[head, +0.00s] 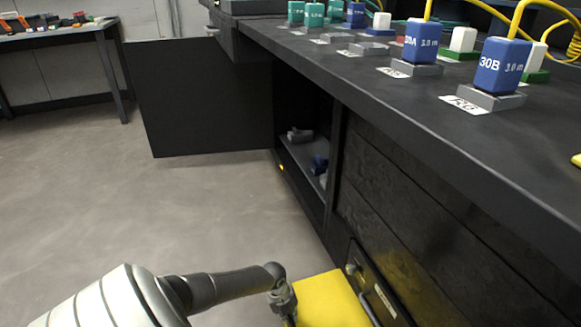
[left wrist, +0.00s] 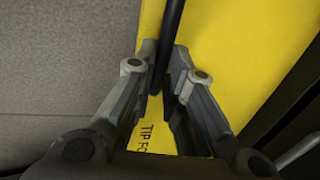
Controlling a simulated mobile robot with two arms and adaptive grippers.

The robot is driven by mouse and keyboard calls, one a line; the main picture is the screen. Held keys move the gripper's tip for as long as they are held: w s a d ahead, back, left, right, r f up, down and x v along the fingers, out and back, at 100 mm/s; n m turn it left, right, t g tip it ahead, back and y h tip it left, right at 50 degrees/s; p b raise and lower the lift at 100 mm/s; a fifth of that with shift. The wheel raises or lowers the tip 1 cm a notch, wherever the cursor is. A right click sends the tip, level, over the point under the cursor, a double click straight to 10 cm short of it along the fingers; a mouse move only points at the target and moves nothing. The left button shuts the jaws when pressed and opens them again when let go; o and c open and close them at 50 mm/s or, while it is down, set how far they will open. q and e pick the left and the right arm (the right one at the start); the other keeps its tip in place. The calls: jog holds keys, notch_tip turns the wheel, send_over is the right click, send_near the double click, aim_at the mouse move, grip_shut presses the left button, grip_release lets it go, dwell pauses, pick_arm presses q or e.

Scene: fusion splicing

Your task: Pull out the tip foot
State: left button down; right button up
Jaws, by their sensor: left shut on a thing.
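The yellow tip foot (head: 335,302) extends from the bottom of the dark bench at the lower middle of the head view. It also fills much of the left wrist view (left wrist: 240,45), where part of a label starting "TIP FO" shows. My left gripper (head: 285,302) is at the left edge of the yellow surface. In the left wrist view its fingers (left wrist: 163,88) are closed around a thin black bar (left wrist: 170,40) that runs across the yellow. The fingers and wrist hide part of the label. My right gripper is not in view.
The dark workbench (head: 420,110) carries blue blocks (head: 497,66) and yellow cables along its top. Below it, a cabinet door (head: 200,100) stands open beside a shelf with small items. Grey floor (head: 150,210) is free to the left. Another table (head: 60,33) stands far left.

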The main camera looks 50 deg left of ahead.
pick_arm(q)
jog(key=c, duration=1.5)
grip_release()
jog(key=shift+r, duration=0.15)
jog(key=r, duration=0.3)
jog(key=s+r, duration=0.1)
jog(key=r, duration=0.3)
jog(key=s+a+r, duration=0.1)
jog(key=r, duration=0.3)
jog(key=shift+s+r, duration=0.1)
jog(key=shift+r, duration=0.15)
